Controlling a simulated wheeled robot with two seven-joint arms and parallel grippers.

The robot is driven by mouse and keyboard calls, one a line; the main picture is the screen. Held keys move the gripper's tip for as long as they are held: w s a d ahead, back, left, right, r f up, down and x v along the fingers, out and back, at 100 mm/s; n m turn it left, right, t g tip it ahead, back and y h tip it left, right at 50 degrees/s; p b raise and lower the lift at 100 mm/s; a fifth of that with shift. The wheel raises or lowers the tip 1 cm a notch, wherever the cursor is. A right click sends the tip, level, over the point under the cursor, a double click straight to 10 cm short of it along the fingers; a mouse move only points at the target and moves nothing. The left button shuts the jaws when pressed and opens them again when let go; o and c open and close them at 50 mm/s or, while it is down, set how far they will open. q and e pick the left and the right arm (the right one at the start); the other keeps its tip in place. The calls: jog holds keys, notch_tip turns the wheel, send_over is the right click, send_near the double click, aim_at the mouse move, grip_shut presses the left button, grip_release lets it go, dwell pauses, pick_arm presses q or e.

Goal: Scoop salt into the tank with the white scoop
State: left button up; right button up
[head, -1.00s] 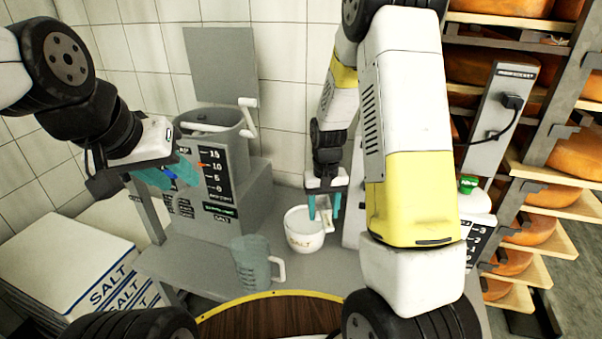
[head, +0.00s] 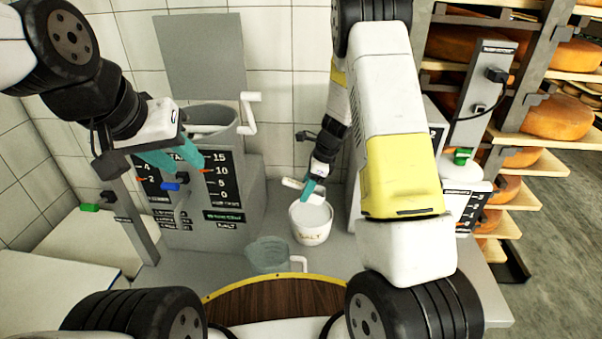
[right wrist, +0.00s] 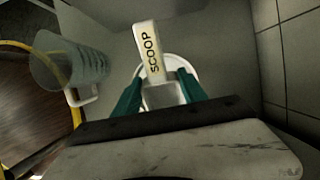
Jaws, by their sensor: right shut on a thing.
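The white scoop (right wrist: 149,52), marked SCOOP, is between the teal fingers of my right gripper (right wrist: 158,97). In the head view my right gripper (head: 312,188) is shut on the scoop (head: 291,184), just above the rim of the white salt tub (head: 310,236). Whether the scoop carries salt I cannot tell. The grey round tank (head: 228,119) stands at the back left with its lid (head: 203,62) raised; its inside is mostly hidden. My left gripper (head: 180,158) is in front of the tank, fingers apart and empty, above a blue knob (head: 170,187).
A clear jug (head: 268,256) stands on the grey bench (head: 190,276) in front of the tub. A round wooden top with a yellow rim (head: 270,300) is nearest me. Cheese shelves (head: 545,120) stand at the right. The tiled wall closes the back.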

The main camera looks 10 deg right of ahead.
jog(key=shift+f, duration=3.05)
jog(key=shift+r, duration=4.1)
jog(key=shift+s, duration=0.1)
